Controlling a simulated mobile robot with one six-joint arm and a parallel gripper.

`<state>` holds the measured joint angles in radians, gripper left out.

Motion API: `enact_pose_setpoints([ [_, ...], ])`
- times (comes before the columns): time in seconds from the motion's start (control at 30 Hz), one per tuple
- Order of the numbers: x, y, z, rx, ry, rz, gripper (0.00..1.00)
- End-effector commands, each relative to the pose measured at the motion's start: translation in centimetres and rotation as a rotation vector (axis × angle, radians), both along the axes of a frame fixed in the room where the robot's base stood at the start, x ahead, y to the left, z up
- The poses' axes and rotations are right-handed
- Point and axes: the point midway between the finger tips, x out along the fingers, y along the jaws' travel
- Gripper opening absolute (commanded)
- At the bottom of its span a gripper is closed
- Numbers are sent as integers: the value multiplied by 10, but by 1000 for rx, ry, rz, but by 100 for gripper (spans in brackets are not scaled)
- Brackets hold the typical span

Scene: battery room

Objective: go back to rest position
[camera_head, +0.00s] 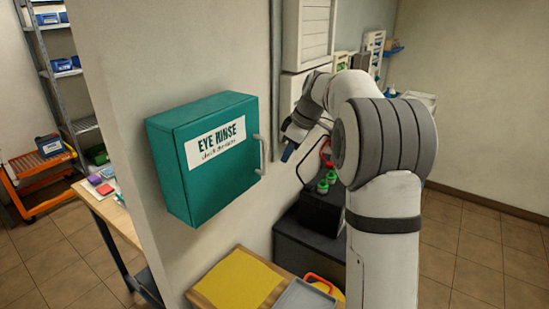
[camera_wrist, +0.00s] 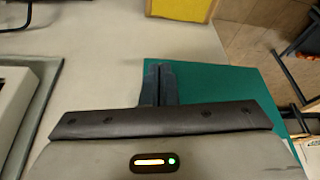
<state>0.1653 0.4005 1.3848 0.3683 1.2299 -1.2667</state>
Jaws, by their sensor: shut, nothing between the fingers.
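My gripper (camera_wrist: 158,72) is shut and empty in the wrist view, its two dark fingers side by side. A green surface shows just beyond and to the right of the fingers, which looks like the eye rinse cabinet (camera_wrist: 215,82). In the head view the teal eye rinse cabinet (camera_head: 190,170) hangs on the wall with its door closed and a grey handle at its right edge. In the head view my gripper (camera_head: 288,152) is to the right of the cabinet handle, partly hidden by my own wrist. I cannot tell its exact distance from the cabinet.
Below the cabinet a wooden table carries a yellow mat (camera_head: 236,280) and a grey tray (camera_head: 304,296). A black battery (camera_head: 322,212) with green caps stands on a dark block behind my arm. An orange cart (camera_head: 38,172) and shelving are at left. Floor is clear at right.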

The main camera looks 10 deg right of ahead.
Motion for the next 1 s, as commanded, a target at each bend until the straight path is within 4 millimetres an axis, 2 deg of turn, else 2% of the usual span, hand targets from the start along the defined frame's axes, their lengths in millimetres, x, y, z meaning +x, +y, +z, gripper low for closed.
enact_pose_setpoints([
  [0.03, -1, -5, 15, -2, -13, -2, 0],
  [0.1, -5, -10, 31, -2, -11, -3, 0],
  [0.3, -13, -21, 67, -3, -10, -2, 0],
  [0.43, -16, -25, 80, -2, -7, 0, 0],
  [0.6, -19, -26, 87, -2, -6, -1, 0],
  [0.77, -55, -11, 85, -19, 27, -125, 0],
  [0.87, -92, 0, 79, -33, 52, -247, 0],
  [1.0, -150, 13, 60, -52, 75, -430, 0],
])
